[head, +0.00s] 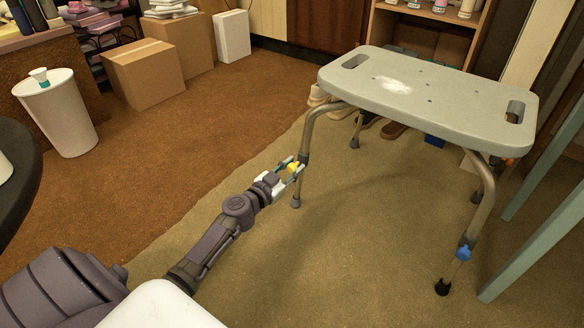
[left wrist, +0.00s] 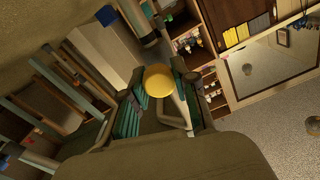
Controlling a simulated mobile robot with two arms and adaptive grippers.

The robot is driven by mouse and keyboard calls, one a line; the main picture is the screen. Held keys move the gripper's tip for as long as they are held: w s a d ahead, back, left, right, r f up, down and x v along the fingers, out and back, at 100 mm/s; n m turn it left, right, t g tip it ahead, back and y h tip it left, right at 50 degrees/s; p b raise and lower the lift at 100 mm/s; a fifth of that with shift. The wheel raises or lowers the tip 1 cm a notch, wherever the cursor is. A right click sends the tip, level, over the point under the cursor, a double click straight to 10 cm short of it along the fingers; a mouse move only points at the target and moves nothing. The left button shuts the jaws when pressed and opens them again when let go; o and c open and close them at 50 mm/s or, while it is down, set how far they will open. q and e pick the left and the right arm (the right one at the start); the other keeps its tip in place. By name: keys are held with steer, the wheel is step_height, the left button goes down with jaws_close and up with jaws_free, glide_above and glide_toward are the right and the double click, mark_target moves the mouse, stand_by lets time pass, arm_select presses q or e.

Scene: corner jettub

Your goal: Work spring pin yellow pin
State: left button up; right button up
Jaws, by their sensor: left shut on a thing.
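The yellow pin (head: 293,168) is a small yellow knob at a front left leg (head: 305,140) of a grey bath bench (head: 440,90). My left gripper (head: 290,166) is shut on the yellow pin, with a finger on either side of it. In the left wrist view, the round yellow pin head (left wrist: 158,80) sits between the teal-padded fingers (left wrist: 160,92). How far the pin sits in the leg is hidden. My right gripper is out of view.
The bench stands upright on carpet. Shoes (head: 392,130) lie beneath it, and a shelf (head: 430,30) stands behind it. Teal wooden legs (head: 535,240) are close on its right. Cardboard boxes (head: 145,75) and a white bin (head: 58,115) are at left. Open carpet (head: 190,150) lies between.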

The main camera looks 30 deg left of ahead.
arm_select(q)
jaws_close()
steer(key=shift+w+f+b, duration=0.1)
steer(key=shift+w+b, duration=0.15)
steer(key=shift+b, duration=0.1)
steer(key=shift+w+b, duration=0.3)
steer(key=shift+w, duration=0.2)
steer(key=o, duration=1)
jaws_free()
steer(key=shift+s, duration=0.1)
